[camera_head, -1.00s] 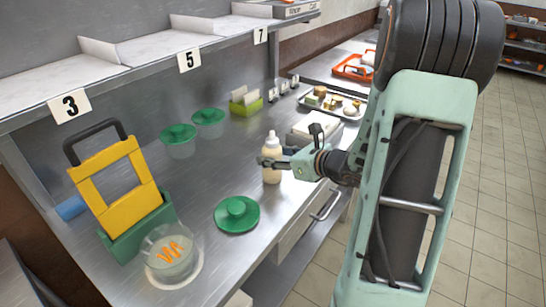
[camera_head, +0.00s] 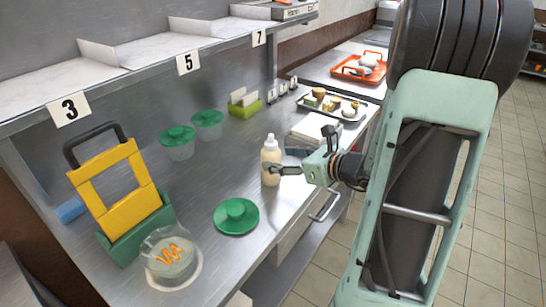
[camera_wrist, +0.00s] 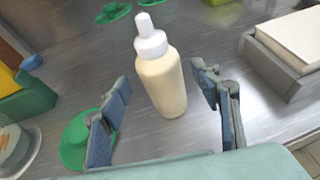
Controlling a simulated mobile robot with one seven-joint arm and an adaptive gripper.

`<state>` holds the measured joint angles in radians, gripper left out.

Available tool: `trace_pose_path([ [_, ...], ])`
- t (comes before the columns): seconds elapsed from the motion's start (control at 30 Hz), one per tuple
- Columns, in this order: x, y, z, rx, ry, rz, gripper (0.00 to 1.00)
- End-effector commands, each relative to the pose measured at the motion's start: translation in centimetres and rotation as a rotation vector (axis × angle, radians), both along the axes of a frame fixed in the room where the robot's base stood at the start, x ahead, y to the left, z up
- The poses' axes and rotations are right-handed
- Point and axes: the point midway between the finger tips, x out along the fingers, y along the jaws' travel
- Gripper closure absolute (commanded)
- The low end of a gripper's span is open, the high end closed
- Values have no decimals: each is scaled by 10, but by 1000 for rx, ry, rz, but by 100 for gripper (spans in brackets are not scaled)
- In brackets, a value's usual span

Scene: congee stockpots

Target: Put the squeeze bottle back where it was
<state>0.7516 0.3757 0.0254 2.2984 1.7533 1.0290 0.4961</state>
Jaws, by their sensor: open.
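The squeeze bottle (camera_head: 270,163), cream-coloured with a white cap and nozzle, stands upright on the steel counter. It also shows in the wrist view (camera_wrist: 162,82), standing beyond and between my finger pads. My gripper (camera_head: 283,162) is open at the bottle's right side in the head view; in the wrist view (camera_wrist: 165,118) a gap shows between each finger and the bottle. A glass bowl (camera_head: 171,257) at the front left holds pale congee with an orange zigzag of sauce on top. A green lid (camera_head: 237,215) lies on the counter between bowl and bottle.
Two green-lidded containers (camera_head: 178,142) (camera_head: 208,124) stand at the back. A yellow frame in a green holder (camera_head: 115,197) stands at the left. A grey box with white sheets (camera_head: 314,130) and a food tray (camera_head: 350,106) lie behind my gripper. Numbered shelves hang above.

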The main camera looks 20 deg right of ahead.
Motion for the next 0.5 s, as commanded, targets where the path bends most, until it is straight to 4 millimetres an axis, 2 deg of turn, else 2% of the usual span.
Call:
trace_pose_path([
  [0.1,-23,-12,12,-1,0,-5,43],
  [0.23,-44,-21,21,1,0,-4,43],
  [0.5,-65,-30,30,1,1,-2,43],
])
